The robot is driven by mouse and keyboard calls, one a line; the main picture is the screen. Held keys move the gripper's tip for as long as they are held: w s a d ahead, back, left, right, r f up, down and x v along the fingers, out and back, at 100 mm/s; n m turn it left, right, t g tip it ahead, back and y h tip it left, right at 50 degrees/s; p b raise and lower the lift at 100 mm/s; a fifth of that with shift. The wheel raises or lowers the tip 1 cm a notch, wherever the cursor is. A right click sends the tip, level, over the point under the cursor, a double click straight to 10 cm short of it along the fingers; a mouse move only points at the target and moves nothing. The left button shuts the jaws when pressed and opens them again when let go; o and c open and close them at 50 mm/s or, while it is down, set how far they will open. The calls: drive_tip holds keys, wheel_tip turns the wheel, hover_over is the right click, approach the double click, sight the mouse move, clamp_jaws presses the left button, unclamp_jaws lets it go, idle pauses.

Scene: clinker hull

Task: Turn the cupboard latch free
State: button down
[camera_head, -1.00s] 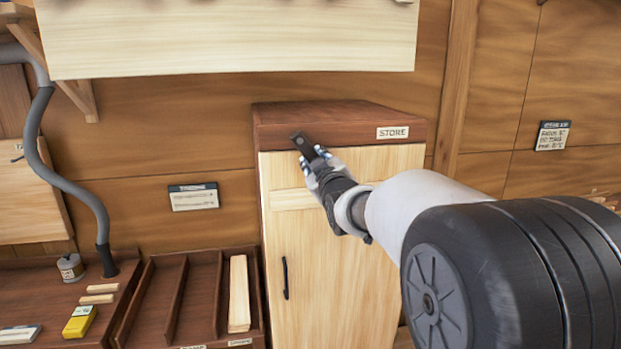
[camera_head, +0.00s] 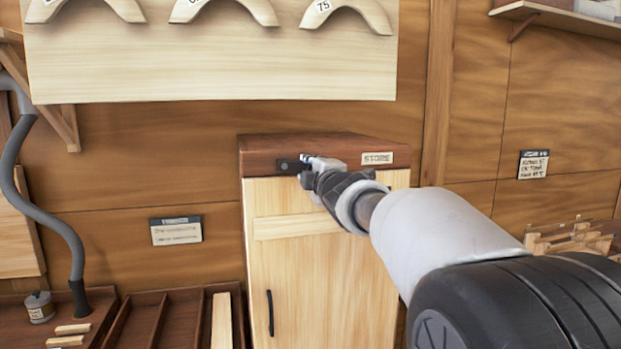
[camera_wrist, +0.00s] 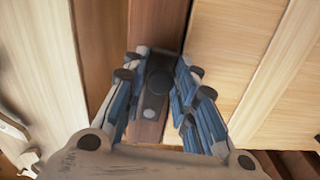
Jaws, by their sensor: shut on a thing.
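The pale cupboard (camera_head: 325,280) has a dark handle (camera_head: 270,312) on its door and a dark wood top rail with a STORE label (camera_head: 377,158). The dark latch (camera_head: 288,164) sits on that rail, lying level along it. My gripper (camera_head: 313,168) is shut on the latch at its right part. In the wrist view, the latch (camera_wrist: 154,92) lies lengthwise along the brown rail between the blue-padded fingers of my gripper (camera_wrist: 162,62). The fingers hide part of the latch in the head view. The door looks closed.
A pale board (camera_head: 210,65) with curved wooden pieces hangs above the cupboard. A grey hose (camera_head: 50,220) and a divided tray (camera_head: 140,320) are at left. A wall card (camera_head: 533,164) and a wooden rack (camera_head: 575,238) are at right.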

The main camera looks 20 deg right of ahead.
drive_tip(key=shift+r+n, duration=0.35)
drive_tip(key=shift+n, duration=0.25)
drive_tip(key=c, duration=1.4)
unclamp_jaws()
drive_tip(key=shift+c, duration=0.2)
drive_tip(key=s, duration=1.2)
